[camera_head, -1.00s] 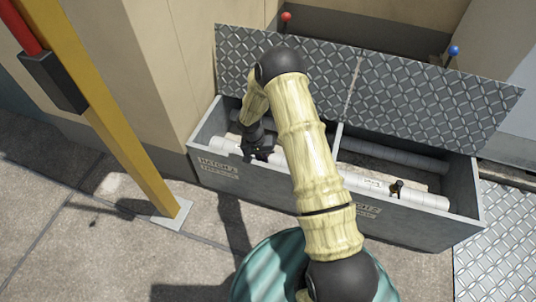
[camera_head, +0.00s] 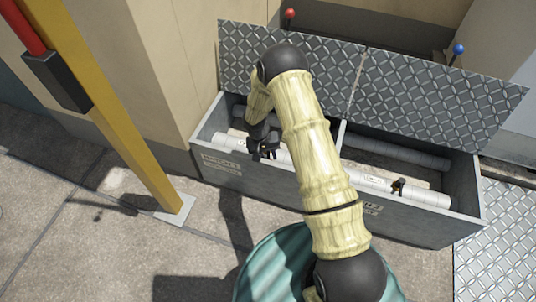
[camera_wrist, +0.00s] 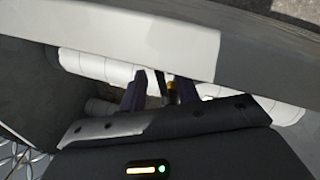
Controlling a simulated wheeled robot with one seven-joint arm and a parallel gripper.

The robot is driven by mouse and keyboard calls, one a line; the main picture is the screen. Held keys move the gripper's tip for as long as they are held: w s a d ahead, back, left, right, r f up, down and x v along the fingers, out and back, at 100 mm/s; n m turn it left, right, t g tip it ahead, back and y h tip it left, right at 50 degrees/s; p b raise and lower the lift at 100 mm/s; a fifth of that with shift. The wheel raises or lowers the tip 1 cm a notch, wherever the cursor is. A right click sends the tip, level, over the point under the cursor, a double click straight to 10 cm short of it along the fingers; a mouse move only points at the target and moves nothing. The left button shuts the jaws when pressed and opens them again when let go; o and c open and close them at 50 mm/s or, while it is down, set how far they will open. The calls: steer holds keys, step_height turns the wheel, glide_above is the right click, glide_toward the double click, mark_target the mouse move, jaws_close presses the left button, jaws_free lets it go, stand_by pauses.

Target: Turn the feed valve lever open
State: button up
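My gripper (camera_head: 264,150) reaches down into the left compartment of the grey trough, at the pale pipe (camera_head: 228,144). In the wrist view its two dark fingers (camera_wrist: 160,92) stand apart. A small valve fitting with a brass-coloured part (camera_wrist: 171,86) and a dark piece shows between or just beyond them; I cannot tell whether they touch it. In the head view my gripper hides this fitting. A second small valve with a black lever (camera_head: 398,186) sits on the pale pipe in the right compartment. Which valve is the feed valve cannot be read clearly from the labels.
The grey trough (camera_head: 420,226) has a divider and raised tread-plate lids (camera_head: 430,95) behind. A red knob (camera_head: 290,13) and a blue knob (camera_head: 459,49) stand at the back. A yellow post (camera_head: 125,135) rises at left. A teal drum (camera_head: 270,270) is in front.

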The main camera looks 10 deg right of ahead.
steer(key=a+r+p, duration=0.3)
steer(key=r+p, duration=0.5)
steer(key=r, duration=0.9)
steer(key=shift+a, duration=0.2)
steer(key=shift+w, duration=0.1)
steer(key=c, duration=0.3)
steer(key=shift+d+r, duration=0.15)
steer(key=shift+r, duration=0.3)
jaws_close()
steer(key=s+d+r+t+y+p, duration=0.1)
steer(key=s+d+r+p, duration=0.2)
steer(key=s+r, duration=0.7)
steer(key=s+d+r+t+y+p, duration=0.1)
steer(key=s+d+r+p, duration=0.2)
steer(key=s+d+r, duration=0.3)
steer(key=s+r, duration=0.4)
steer(key=r, duration=0.6)
steer(key=shift+s+d+r+n+t, duration=0.25)
steer(key=shift+d+n+t, duration=0.15)
